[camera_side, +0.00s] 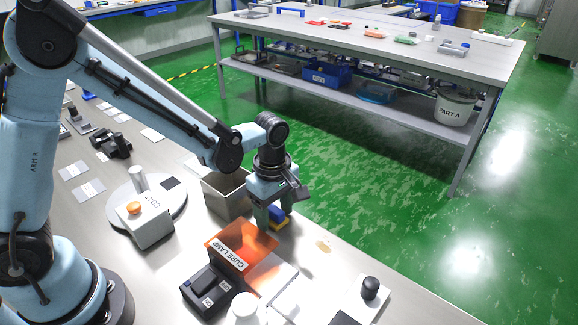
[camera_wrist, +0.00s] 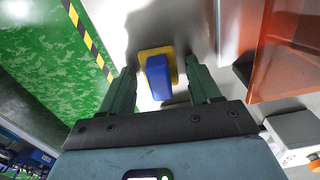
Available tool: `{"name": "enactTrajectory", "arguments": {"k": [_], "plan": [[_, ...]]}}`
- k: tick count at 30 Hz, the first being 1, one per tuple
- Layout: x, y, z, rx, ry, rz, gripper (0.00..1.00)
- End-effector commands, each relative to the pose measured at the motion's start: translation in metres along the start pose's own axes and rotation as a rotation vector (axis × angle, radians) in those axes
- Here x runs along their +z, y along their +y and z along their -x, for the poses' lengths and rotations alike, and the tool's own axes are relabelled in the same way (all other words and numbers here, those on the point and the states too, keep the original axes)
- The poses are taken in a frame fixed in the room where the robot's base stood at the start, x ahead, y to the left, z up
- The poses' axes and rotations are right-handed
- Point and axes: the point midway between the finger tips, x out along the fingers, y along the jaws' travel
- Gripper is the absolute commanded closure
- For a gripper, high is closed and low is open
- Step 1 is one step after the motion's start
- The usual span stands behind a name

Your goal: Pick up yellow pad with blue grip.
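The yellow pad with a blue grip lies on the bench near its edge. In the wrist view, the yellow pad (camera_wrist: 146,52) shows around the blue grip (camera_wrist: 158,78). In the side view, the pad (camera_side: 279,224) is partly hidden behind my gripper (camera_side: 271,212). My gripper points down over it. In the wrist view, my gripper (camera_wrist: 160,72) has its two green fingers apart, one on each side of the blue grip, with gaps showing on both sides. Whether the fingertips reach down to the bench cannot be told.
The orange cure lamp shield (camera_side: 242,246) stands close beside my gripper, also in the wrist view (camera_wrist: 287,55). A grey open bin (camera_side: 226,196) stands behind. The coat turntable unit (camera_side: 148,225) is to the left. The bench edge and green floor are close beyond the pad.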

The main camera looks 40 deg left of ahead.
Motion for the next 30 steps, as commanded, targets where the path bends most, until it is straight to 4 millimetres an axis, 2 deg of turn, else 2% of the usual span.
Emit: {"name": "enactTrajectory", "arguments": {"k": [1, 9, 17, 22, 26, 30], "plan": [[0.0, 0.0, 0.0, 0.0, 0.0, 0.0, 0.46], [0.0, 0.0, 0.0, 0.0, 0.0, 0.0, 0.87], [0.0, 0.0, 0.001, 0.0, 0.0, 0.0, 0.87], [0.0, 0.0, 0.008, 0.0, 0.0, 0.0, 0.87], [0.0, 0.0, 0.022, 0.0, 0.0, 0.0, 0.87], [0.003, -0.002, 0.045, 0.0, 0.0, -0.003, 0.87]]}}
